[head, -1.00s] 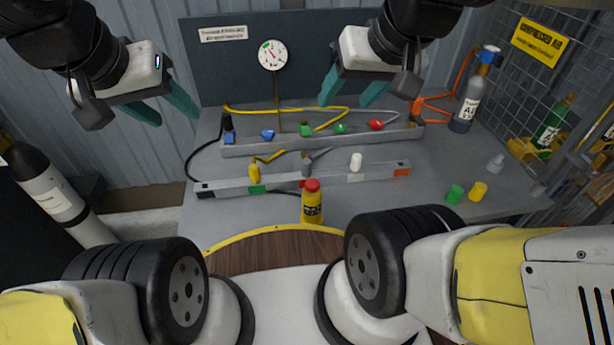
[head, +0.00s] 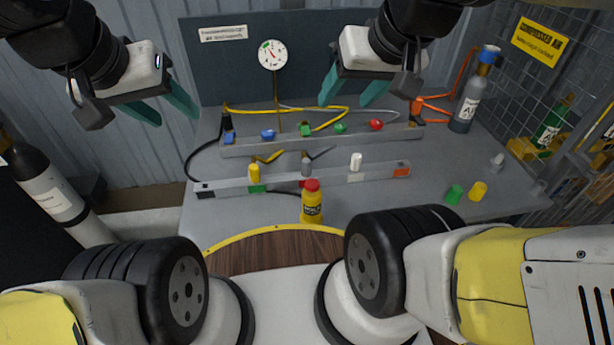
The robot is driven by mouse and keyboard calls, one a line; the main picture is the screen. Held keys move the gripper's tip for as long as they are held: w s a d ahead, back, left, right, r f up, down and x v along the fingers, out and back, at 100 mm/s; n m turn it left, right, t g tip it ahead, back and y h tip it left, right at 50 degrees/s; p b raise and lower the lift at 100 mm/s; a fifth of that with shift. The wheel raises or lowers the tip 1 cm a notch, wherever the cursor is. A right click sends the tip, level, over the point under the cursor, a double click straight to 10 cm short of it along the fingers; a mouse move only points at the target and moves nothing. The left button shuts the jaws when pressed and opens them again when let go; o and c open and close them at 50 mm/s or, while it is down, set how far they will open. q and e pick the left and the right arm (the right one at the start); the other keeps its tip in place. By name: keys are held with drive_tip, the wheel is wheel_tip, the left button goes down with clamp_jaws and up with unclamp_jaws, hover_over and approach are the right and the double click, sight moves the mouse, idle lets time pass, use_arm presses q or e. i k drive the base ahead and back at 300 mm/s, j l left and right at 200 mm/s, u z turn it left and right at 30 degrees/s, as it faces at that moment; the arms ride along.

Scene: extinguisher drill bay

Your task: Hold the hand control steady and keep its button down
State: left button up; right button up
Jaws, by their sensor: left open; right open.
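The hand control is most likely the small yellow upright body with a red button-like top (head: 312,201), at the front middle of the grey bench; its label is too small to read fully. I cannot tell whether the red top is pressed. My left gripper (head: 177,119) is open and empty at the upper left, in the air and well away from it. My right gripper (head: 345,104) is open and empty at the upper middle, in front of the dark back panel. Neither gripper touches the yellow body.
Behind it on the bench (head: 450,158) run a front rail (head: 325,179) with coloured fittings and a rear rail (head: 290,147) with coloured knobs. A gauge (head: 272,54) stands behind. A grey cylinder (head: 466,106) and green (head: 454,194) and yellow (head: 478,191) caps are right.

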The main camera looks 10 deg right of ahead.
sight(312, 185)
drive_tip(key=k+j+z, duration=0.15)
drive_tip(key=j+z, duration=0.25)
drive_tip(key=k+j+z, duration=0.25)
drive_tip(key=z, duration=0.15)
drive_tip(key=k+j+z, duration=0.25)
drive_tip(key=j+z, duration=0.15)
